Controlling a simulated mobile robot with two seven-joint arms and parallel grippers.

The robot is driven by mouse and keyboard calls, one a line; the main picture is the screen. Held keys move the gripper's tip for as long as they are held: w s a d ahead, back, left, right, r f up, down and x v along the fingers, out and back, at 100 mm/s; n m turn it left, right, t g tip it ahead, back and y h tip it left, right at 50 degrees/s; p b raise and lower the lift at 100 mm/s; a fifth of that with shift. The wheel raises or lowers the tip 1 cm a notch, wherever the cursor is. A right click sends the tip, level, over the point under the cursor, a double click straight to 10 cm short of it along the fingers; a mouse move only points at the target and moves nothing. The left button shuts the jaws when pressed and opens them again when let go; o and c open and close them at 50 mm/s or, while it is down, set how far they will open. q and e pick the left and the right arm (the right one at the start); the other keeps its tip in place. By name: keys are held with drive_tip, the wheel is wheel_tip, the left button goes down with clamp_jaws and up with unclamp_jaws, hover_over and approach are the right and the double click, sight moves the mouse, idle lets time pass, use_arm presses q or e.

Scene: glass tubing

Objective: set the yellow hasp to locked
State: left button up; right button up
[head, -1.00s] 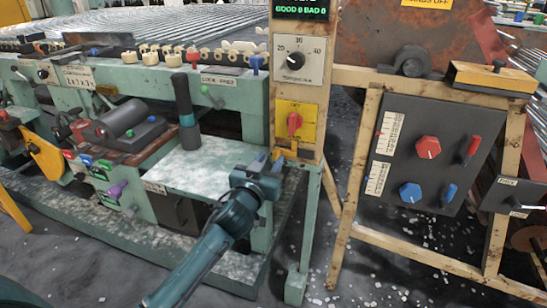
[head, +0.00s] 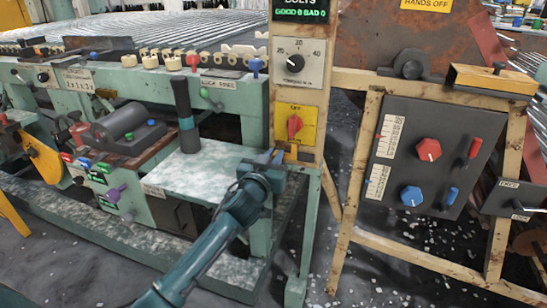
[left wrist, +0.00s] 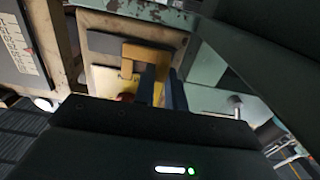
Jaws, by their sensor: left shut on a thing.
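The yellow hasp (head: 290,151) is a small piece on the tan post, just below the yellow panel with the red knob. In the left wrist view the hasp (left wrist: 150,54) is an L-shaped yellow bar in front of a pale plate. My left gripper (head: 273,157) reaches it from the lower left. In the left wrist view its blue-grey fingers (left wrist: 163,90) are shut on one arm of the hasp. The fingers and wrist partly hide the hasp in the head view. My right gripper is not in view.
The red knob (head: 294,127) on its yellow panel (head: 309,125) sits just above the gripper. A dark upright lever (head: 185,110) stands on the pale table (head: 190,172) to the left. A dark control board (head: 432,155) is to the right.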

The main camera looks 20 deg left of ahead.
sight(290, 150)
use_arm(q)
clamp_jaws()
drive_tip(key=shift+s+d, duration=0.1)
drive_tip(key=shift+d, duration=1.35)
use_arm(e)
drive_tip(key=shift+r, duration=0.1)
use_arm(q)
drive_tip(key=o, duration=0.7)
unclamp_jaws()
drive_tip(key=shift+s, duration=0.1)
drive_tip(key=shift+s, duration=0.35)
drive_tip(key=s+p, duration=0.2)
drive_tip(key=s, duration=1)
drive_tip(key=shift+s+a, duration=0.15)
drive_tip(key=shift+a, duration=0.05)
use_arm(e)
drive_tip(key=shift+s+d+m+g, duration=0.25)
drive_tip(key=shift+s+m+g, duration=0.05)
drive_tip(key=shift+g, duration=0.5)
